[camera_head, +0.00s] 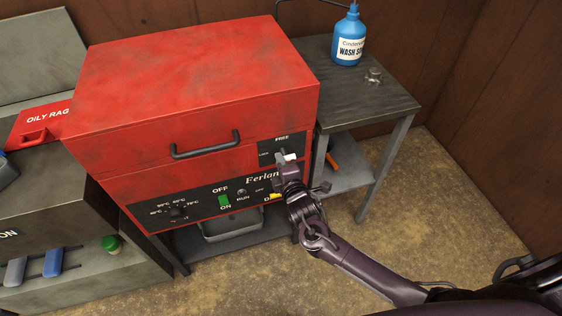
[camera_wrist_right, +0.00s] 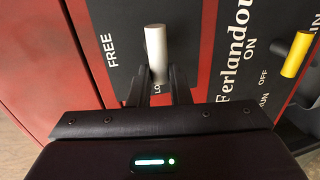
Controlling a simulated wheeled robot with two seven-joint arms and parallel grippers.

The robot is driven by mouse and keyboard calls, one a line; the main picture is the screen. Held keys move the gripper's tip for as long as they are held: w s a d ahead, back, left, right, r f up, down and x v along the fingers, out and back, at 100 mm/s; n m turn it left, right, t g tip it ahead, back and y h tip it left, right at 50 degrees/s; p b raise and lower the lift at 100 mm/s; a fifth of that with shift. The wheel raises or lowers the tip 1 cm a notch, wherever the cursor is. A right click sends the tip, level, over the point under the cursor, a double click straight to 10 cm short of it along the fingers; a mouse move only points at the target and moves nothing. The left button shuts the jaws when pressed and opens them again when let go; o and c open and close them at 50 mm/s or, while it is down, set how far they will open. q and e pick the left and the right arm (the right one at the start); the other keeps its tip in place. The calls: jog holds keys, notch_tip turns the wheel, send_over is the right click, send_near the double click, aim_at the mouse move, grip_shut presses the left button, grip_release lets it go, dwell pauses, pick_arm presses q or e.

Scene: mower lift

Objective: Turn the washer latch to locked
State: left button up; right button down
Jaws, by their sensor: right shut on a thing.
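The red washer (camera_head: 190,85) has a small black latch panel (camera_head: 267,150) at its front right, marked FREE at the top and with a partly hidden LOC word at the left. The latch lever has a pale metal handle (camera_head: 291,157), which shows as a silver cylinder in the right wrist view (camera_wrist_right: 156,48). My right gripper (camera_head: 284,159) is at the panel, its two dark fingers (camera_wrist_right: 159,82) shut on the handle. The gripper hides part of the latch, and I cannot tell its exact angle. My left gripper is out of view.
Below the latch are a green switch (camera_head: 224,201), a dial (camera_head: 177,212) and a yellow handle (camera_wrist_right: 297,54). A black lid handle (camera_head: 206,146) is to the left. A side table (camera_head: 362,104) holds a blue wash bottle (camera_head: 349,38). The floor at right is clear.

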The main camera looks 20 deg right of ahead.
dwell(0.4)
jog(key=c, duration=1.3)
grip_release()
jog(key=shift+c, duration=0.2)
jog(key=shift+s, duration=0.1)
jog(key=s+r, duration=0.1)
jog(key=s, duration=0.6)
jog(key=shift+s+r, duration=0.2)
jog(key=shift+r, duration=0.05)
jog(key=shift+d, duration=0.1)
